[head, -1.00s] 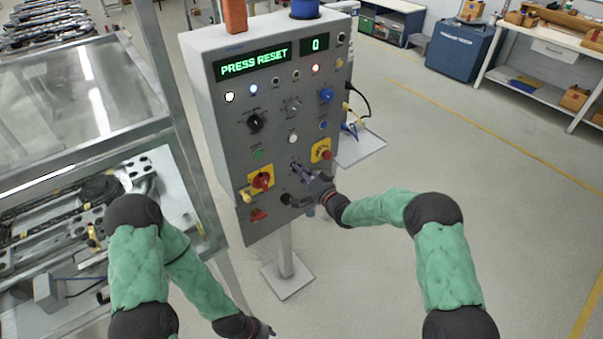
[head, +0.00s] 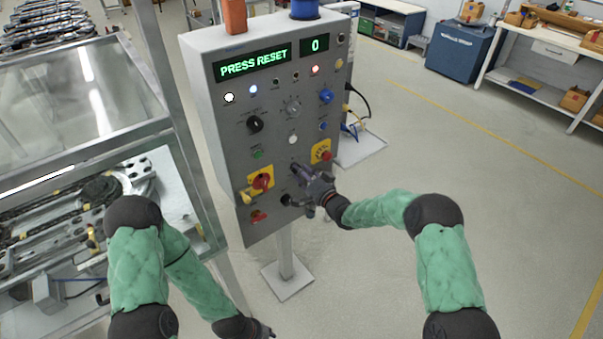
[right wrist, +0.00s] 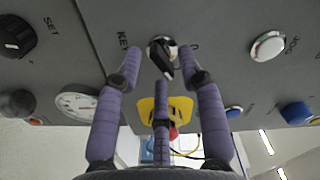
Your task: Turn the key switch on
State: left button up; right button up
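The key switch (right wrist: 162,46) is a round silver lock marked KEY on the grey control panel (head: 222,140). A dark key sits in it, seen in the right wrist view. My right gripper (right wrist: 160,60) is open in front of the switch, with purple fingers on both sides of the key and a third finger below it. Gaps show between the fingers and the key. In the head view my right gripper (head: 300,188) is at the lower middle of the panel and covers most of the switch. My left gripper (head: 264,331) is low at the bottom edge, its fingers too small to judge.
The panel display (head: 253,63) reads PRESS RESET, and a smaller display (head: 314,45) reads 0. A glazed metal machine (head: 80,90) stands left.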

jog(key=v, duration=1.2)
dwell(0.5)
jog(key=s+d+f+g+h, duration=0.1)
jog(key=s+f+g+h, duration=0.2)
jog(key=s+f, duration=0.5)
jog(key=s+d+f+g+h, duration=0.1)
jog(key=s+f+g+h, duration=0.2)
jog(key=f, duration=0.9)
jog(key=s+f+n+g, duration=0.1)
jog(key=s+f+g, duration=0.2)
jog(key=s, duration=0.9)
jog(key=s+f+n+g, duration=0.1)
jog(key=s+f+g, duration=0.3)
jog(key=s, duration=0.8)
jog(key=shift+s+f+n+g+h, duration=0.25)
jog(key=shift+n+g+h, duration=0.05)
jog(key=shift+g, duration=0.3)
